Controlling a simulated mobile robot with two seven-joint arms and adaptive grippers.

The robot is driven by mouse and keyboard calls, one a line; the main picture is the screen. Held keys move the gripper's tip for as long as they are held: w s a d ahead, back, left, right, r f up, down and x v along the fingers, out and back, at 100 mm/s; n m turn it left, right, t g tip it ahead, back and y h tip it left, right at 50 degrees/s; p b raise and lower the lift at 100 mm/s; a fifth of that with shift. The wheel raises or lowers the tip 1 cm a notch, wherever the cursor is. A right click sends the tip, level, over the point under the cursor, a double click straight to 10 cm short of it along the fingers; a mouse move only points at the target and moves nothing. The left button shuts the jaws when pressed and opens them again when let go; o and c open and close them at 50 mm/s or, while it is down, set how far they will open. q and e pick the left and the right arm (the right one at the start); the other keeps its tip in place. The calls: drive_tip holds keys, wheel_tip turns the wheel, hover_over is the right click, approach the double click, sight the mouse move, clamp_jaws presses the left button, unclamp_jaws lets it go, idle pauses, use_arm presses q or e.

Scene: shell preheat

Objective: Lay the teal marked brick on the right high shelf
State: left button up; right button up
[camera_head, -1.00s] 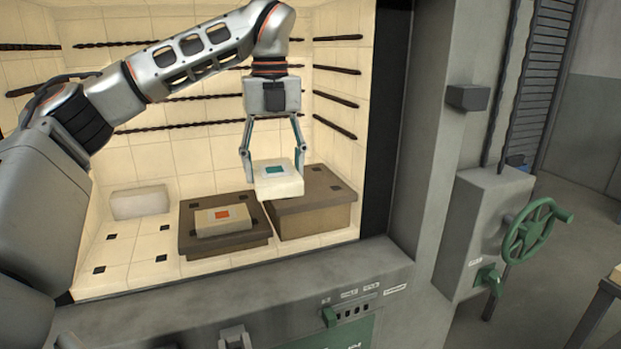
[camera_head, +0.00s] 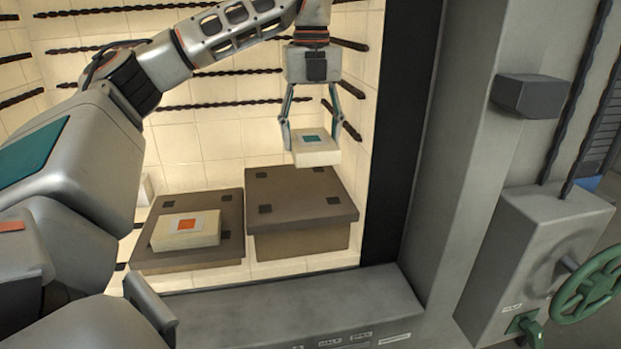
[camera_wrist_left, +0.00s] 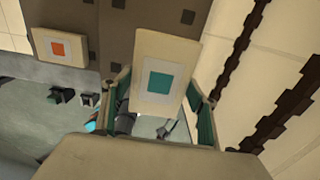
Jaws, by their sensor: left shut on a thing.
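The teal marked brick (camera_head: 315,151) is a cream block with a teal square on top. My left gripper (camera_head: 312,138) is shut on it, a finger on each of two sides. The brick hangs above the right high shelf (camera_head: 290,232), over its back right part, apart from its top. In the left wrist view the teal marked brick (camera_wrist_left: 158,82) sits between the fingers (camera_wrist_left: 162,108), with the brown shelf beyond it. The shelf top is bare apart from dark square marks. My right gripper is not in view.
An orange marked brick (camera_head: 186,228) lies on the lower brown shelf (camera_head: 230,247) to the left. Dark twisted rods (camera_head: 225,104) line the cream chamber walls, close to the gripper at the right. The grey front sill (camera_head: 290,310) and dark door edge (camera_head: 400,130) bound the opening.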

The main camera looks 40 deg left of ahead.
use_arm(q)
hover_over(310, 193)
wheel_tip(310, 193, down, 4)
drive_tip(key=shift+f, duration=2.6)
drive_tip(key=shift+f, duration=0.15)
drive_tip(key=o, duration=1.3)
wheel_tip(310, 193, up, 12)
drive_tip(key=shift+r, duration=0.15)
